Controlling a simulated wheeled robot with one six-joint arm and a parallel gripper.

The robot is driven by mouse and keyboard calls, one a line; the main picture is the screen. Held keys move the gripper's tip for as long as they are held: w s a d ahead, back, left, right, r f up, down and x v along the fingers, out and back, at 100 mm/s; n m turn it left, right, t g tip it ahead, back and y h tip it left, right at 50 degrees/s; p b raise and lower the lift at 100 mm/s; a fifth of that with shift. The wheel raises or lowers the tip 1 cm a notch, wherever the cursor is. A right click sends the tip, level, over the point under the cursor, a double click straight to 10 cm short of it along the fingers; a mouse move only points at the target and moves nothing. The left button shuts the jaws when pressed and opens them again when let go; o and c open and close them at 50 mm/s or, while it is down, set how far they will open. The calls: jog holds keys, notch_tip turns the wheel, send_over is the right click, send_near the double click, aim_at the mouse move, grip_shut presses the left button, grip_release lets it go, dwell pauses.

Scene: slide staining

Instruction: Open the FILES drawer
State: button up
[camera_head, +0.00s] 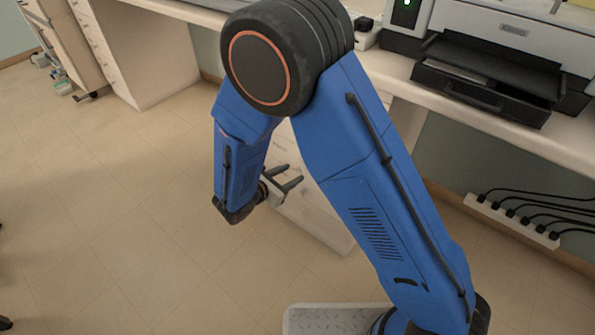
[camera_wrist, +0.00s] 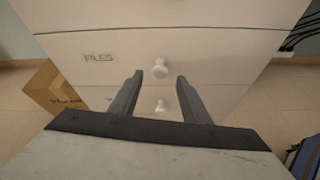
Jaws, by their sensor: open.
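The FILES drawer (camera_wrist: 220,58) is a pale front with a FILES label (camera_wrist: 98,57) at its left and a white round knob (camera_wrist: 160,68) near its middle. It looks flush with the cabinet front. My gripper (camera_wrist: 158,78) is open and empty, its two dark fingers pointing at the drawer front. The knob shows between the fingertips, slightly above them in the picture; I cannot tell how far away it is. In the head view my gripper (camera_head: 294,173) is beside the white cabinet (camera_head: 312,220) under the counter, whose drawer fronts are largely hidden by my arm.
A lower knob (camera_wrist: 160,105) shows between the fingers. A cardboard box (camera_wrist: 52,90) stands left of the cabinet. The counter (camera_head: 385,65) overhangs it and carries a printer (camera_head: 490,75). A power strip (camera_head: 510,218) with cables is at right. The tiled floor (camera_head: 120,220) at left is clear.

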aim_at(300, 170)
jog(key=shift+x, duration=2.25)
grip_shut()
